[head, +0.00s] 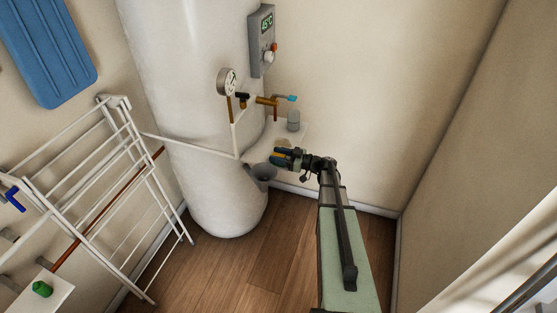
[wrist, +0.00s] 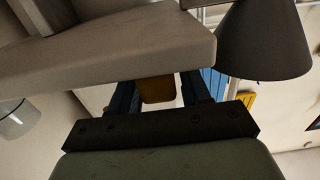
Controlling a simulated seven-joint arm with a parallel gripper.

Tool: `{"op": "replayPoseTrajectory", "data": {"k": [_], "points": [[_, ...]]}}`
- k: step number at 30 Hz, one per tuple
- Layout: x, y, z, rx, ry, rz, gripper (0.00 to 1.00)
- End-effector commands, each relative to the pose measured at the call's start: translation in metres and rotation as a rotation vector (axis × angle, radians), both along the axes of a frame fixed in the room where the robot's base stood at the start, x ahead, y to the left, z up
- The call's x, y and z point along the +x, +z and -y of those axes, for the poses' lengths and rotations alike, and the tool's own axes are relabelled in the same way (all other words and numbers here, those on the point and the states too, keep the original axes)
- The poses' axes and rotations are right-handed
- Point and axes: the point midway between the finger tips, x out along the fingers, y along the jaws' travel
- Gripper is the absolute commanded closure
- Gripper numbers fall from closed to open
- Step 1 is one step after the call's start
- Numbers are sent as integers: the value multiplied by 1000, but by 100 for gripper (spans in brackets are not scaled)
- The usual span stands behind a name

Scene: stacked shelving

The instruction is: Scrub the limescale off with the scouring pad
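My gripper (head: 283,157) is in front of the white tank (head: 185,110), at the small white shelf (head: 295,130). In the wrist view its two dark fingers (wrist: 158,92) are closed around a yellow-brown block (wrist: 157,88), which looks like the scouring pad. A pale shelf-like slab (wrist: 110,45) crosses the top of that view and hides the fingertips and the block's far end. I cannot tell whether the pad touches anything. I cannot make out any limescale.
A grey funnel (head: 263,172) hangs beside the gripper and shows at upper right in the wrist view (wrist: 263,45). A drying rack (head: 110,170) is at left. Floor is clear.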

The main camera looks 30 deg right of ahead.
Motion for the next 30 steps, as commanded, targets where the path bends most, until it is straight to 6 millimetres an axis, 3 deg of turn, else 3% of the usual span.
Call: {"op": "replayPoseTrajectory", "data": {"k": [12,22,30], "points": [[0,0,0,0,0,0,93],[0,6,0,-1,0,1,94],[-1,46,-1,-2,0,4,94]]}}
